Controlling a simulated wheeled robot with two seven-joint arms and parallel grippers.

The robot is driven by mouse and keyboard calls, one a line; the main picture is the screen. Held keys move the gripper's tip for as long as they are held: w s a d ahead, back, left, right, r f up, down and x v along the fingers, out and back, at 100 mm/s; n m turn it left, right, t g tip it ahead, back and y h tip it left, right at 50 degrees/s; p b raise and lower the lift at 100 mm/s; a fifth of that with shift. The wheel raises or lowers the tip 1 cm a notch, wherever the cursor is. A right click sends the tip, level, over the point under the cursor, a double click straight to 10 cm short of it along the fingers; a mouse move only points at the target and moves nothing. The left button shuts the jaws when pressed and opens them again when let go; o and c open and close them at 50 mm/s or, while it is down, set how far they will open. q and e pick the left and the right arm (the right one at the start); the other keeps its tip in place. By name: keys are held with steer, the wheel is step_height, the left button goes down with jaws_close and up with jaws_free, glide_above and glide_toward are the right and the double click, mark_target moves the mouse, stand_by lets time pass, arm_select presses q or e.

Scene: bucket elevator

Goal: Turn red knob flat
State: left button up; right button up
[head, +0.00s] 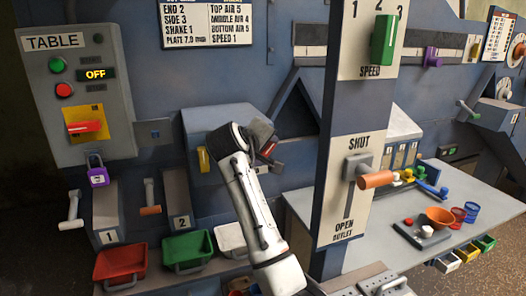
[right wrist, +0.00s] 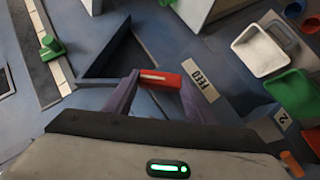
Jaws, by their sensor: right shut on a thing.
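A red knob (right wrist: 160,78) with a white line sits beside a FEED label (right wrist: 201,80) on the blue machine. It lies roughly level across the right wrist view. My right gripper (right wrist: 159,80) is shut on it, one purple finger at each end. In the head view, my right gripper (head: 266,150) is at the machine's middle, and only a small red part of the knob (head: 268,149) shows past it. Another red knob (head: 82,127), on a yellow plate on the TABLE box, has its white line nearly level. My left gripper is not in view.
The grey TABLE box (head: 65,95) stands at the left, with a purple padlock (head: 97,172) below. A blue post (head: 335,120) with an orange-handled SHUT/OPEN lever (head: 375,180) stands right of my arm. Red (head: 120,262) and green (head: 187,249) bins sit below.

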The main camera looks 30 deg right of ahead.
steer(key=shift+s+d+r+m+t+y, duration=0.1)
steer(key=shift+d+m+t+y, duration=0.1)
steer(key=shift+m+y, duration=0.8)
steer(key=shift+s+d+m+t+y, duration=0.15)
steer(key=shift+m+y, duration=0.25)
steer(key=shift+y, duration=1.15)
steer(key=shift+w+d+r+m+t+y, duration=0.1)
steer(key=shift+d+m+y, duration=0.1)
steer(key=shift+m+y, duration=0.8)
steer(key=shift+y, duration=0.45)
steer(key=o, duration=1)
steer(key=shift+o, duration=0.2)
